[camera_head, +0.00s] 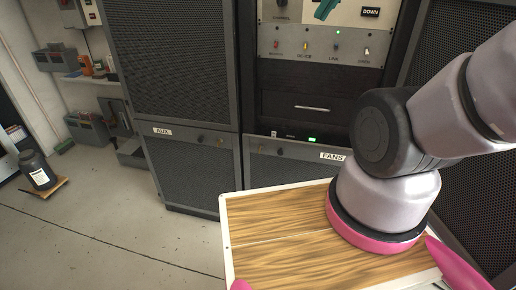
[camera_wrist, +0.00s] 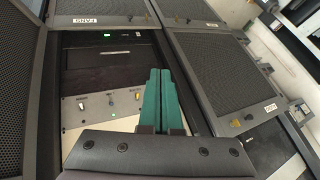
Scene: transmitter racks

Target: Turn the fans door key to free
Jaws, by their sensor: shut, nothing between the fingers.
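The fans door (camera_head: 300,172) is a dark perforated panel low in the middle rack, with a white FANS label (camera_head: 333,157). A small round fitting (camera_head: 280,152) sits left of the label; whether it is the key, and how it is turned, is too small to tell. My arm and wooden deck hide the door's lower right part. In the wrist view the fans door (camera_wrist: 103,8) and its label (camera_wrist: 85,20) are upside down at the upper left. My gripper (camera_wrist: 159,72) has teal fingers, shut and empty, and appears in front of the rack above the door, apart from it.
The AUX door (camera_head: 190,172) stands left of the fans door, with small fittings beside its label. A switch panel (camera_head: 320,46) and a black drawer (camera_head: 310,106) are above. A dark canister (camera_head: 38,170) stands at far left. Floor at left is mostly clear.

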